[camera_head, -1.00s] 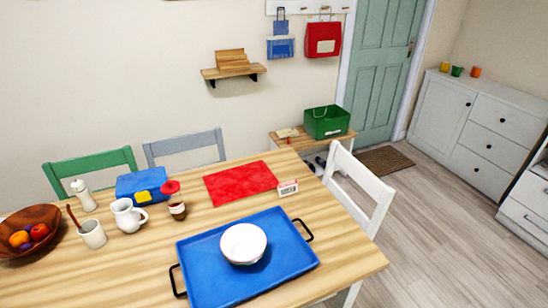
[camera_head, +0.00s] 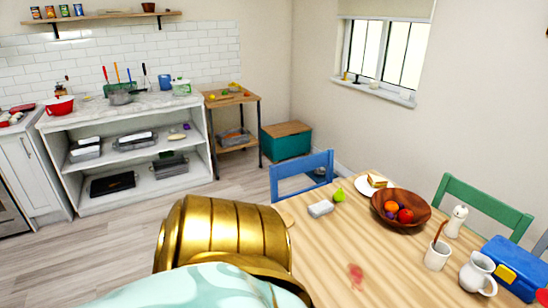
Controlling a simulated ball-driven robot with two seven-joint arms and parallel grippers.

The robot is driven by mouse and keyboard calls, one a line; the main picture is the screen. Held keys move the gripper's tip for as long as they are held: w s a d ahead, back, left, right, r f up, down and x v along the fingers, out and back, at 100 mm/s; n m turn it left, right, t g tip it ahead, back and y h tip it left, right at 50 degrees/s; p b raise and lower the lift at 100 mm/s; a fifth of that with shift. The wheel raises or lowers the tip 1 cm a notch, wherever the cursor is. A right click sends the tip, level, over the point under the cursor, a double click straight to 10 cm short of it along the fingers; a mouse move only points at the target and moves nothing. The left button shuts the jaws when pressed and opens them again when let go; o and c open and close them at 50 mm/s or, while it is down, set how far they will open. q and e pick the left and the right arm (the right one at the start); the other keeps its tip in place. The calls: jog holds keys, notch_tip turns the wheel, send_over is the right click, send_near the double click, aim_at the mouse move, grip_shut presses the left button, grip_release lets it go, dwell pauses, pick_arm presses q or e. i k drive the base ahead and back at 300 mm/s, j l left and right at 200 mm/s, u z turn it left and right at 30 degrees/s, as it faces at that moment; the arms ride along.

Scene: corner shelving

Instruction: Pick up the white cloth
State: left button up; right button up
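A small whitish folded item (camera_head: 320,208), which looks like the white cloth, lies on the wooden table (camera_head: 325,250) near its far left edge. A light green pear-like item (camera_head: 339,195) sits just beyond it. A red stain (camera_head: 356,276) marks the tabletop nearer to me. Neither gripper shows in the head view. A large gold segmented arm part of mine fills the bottom middle and hides the near left part of the table.
A wooden fruit bowl (camera_head: 401,208), a plate with a sandwich (camera_head: 376,182), a white cup (camera_head: 437,256), a white jug (camera_head: 477,273) and a blue box (camera_head: 515,266) stand on the table. A blue chair (camera_head: 301,175) is at its far end. Floor is clear toward the white shelves (camera_head: 130,160).

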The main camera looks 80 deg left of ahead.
aim_at(321, 208)
jog(key=k+j+u, duration=0.15)
jog(key=u, duration=1.9)
